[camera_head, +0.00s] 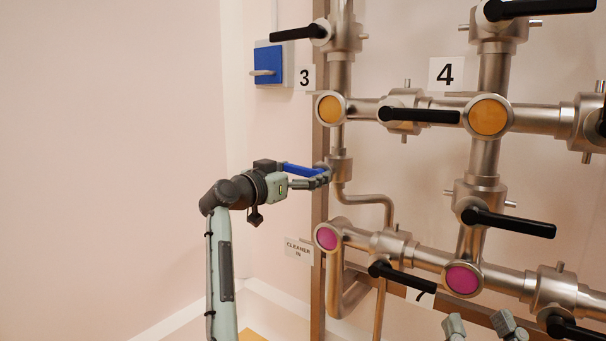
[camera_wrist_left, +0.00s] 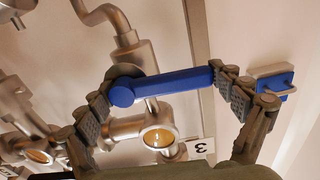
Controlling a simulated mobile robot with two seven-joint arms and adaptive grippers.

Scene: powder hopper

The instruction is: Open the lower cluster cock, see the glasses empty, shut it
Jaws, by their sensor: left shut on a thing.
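A blue lever (camera_head: 298,168) juts left from a steel cock (camera_head: 341,170) on the leftmost vertical pipe, below an orange round glass (camera_head: 331,108). My left gripper (camera_head: 322,180) is shut on this lever; in the left wrist view the blue lever (camera_wrist_left: 165,85) spans between its two fingers. The lever appears roughly level. Another orange glass (camera_head: 488,116) and two magenta glasses, one at left (camera_head: 327,238) and one at right (camera_head: 463,279), sit on the pipes. My right gripper (camera_head: 482,326) shows only its separated fingertips at the bottom edge.
Several black-handled valves, such as one on the upper pipe (camera_head: 420,115) and one on the lower pipe (camera_head: 402,274), stick out. A blue wall switch (camera_head: 268,66) and a "CLEANER IN" label (camera_head: 298,249) are on the wall. The left side is free.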

